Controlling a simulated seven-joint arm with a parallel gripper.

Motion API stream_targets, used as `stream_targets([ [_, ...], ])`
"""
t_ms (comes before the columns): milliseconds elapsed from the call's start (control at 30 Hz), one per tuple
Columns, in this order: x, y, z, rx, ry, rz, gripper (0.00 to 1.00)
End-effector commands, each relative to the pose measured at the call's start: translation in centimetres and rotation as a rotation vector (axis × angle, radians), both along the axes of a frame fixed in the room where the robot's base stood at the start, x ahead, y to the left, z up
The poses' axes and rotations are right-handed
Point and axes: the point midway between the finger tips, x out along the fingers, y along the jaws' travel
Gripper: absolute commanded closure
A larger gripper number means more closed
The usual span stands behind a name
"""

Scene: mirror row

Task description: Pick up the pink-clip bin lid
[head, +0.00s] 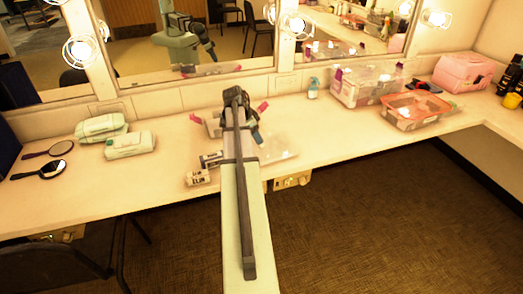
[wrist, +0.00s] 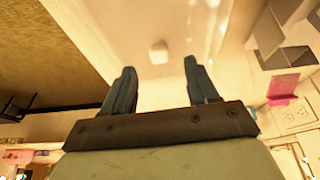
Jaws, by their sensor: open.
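A clear, flat panel, which looks like the pink-clip bin lid (head: 278,147), lies on the counter right of my arm in the head view. Pink clips (head: 263,107) show on both sides of my wrist, and a pink clip (wrist: 283,88) is at the right of the wrist view. I cannot tell which part each clip is fixed to. My gripper (wrist: 158,75) is open and empty, its blue fingers pointing at a pale surface with a small white block (wrist: 158,52). My arm hides much of the bin area in the head view, and the gap to the lid is unclear.
A clear bin with purple clips (head: 365,86) and an orange-rimmed bin (head: 414,110) stand to the right, near a pink case (head: 463,72). A small white box (head: 198,177) sits at the front edge. Green cases (head: 130,145) and hand mirrors (head: 45,170) are left. Wall mirrors stand behind.

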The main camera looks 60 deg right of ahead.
Motion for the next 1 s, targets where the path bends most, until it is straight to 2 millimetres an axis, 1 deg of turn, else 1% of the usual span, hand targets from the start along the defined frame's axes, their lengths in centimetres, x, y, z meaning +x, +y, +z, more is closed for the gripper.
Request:
stream_targets([
  [167, -0.5, -0.6, -1.4, 0.001, 0.001, 0.000, 0.42],
  [300, -1.2, -1.2, -3.1, 0.001, 0.000, 0.000, 0.42],
  [400, -1.4, -1.5, -4.1, 0.001, 0.000, 0.000, 0.42],
  [500, -1.5, -1.6, -4.5, 0.001, -0.001, 0.000, 0.42],
  [700, -1.5, -1.6, -4.5, -0.001, -0.001, 0.000, 0.42],
  [1000, -1.5, -1.6, -4.4, 0.000, 0.000, 0.000, 0.71],
])
